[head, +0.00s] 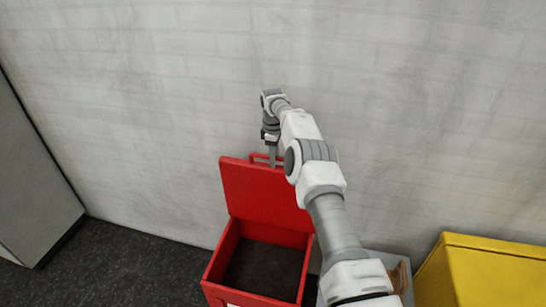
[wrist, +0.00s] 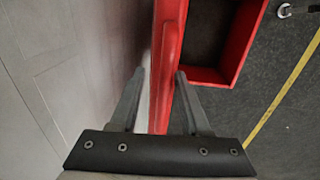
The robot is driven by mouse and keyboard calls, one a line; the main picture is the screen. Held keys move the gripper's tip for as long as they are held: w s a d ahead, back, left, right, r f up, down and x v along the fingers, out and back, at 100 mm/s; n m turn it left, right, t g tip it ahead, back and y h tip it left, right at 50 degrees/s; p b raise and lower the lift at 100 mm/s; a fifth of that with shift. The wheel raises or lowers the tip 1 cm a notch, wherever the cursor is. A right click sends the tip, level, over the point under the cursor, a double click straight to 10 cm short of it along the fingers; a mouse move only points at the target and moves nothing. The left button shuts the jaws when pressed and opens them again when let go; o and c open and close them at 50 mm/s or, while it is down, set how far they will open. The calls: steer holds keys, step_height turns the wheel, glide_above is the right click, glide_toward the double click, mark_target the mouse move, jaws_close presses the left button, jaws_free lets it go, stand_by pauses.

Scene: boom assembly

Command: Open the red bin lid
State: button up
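The red bin (head: 213,268) stands on the floor against the wall, and its dark inside shows. Its red lid (head: 262,195) is raised, standing up from the bin's back edge near the wall. A red handle (head: 257,156) sits at the lid's top edge, partly hidden by my gripper (head: 273,157). In the wrist view, my gripper (wrist: 160,74) is open, with one finger on each side of the red lid (wrist: 158,110) and its handle (wrist: 171,60). A gap shows beside the left finger; the right fingertip is close to the handle, and contact is unclear.
The pale brick wall (head: 150,100) is close behind the lid. A yellow bin (head: 490,275) stands at the right, with a grey box (head: 385,262) between it and the red bin. A grey cabinet (head: 30,180) is at the left. Dark floor (head: 140,265) is clear left of the red bin.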

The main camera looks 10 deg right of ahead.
steer(key=shift+a+r, duration=0.2)
steer(key=shift+a, duration=0.05)
steer(key=shift+r, duration=0.5)
step_height(320, 180, up, 16)
steer(key=s+p, duration=0.1)
steer(key=p, duration=0.3)
steer(key=shift+a+r, duration=0.15)
steer(key=shift+a, duration=0.05)
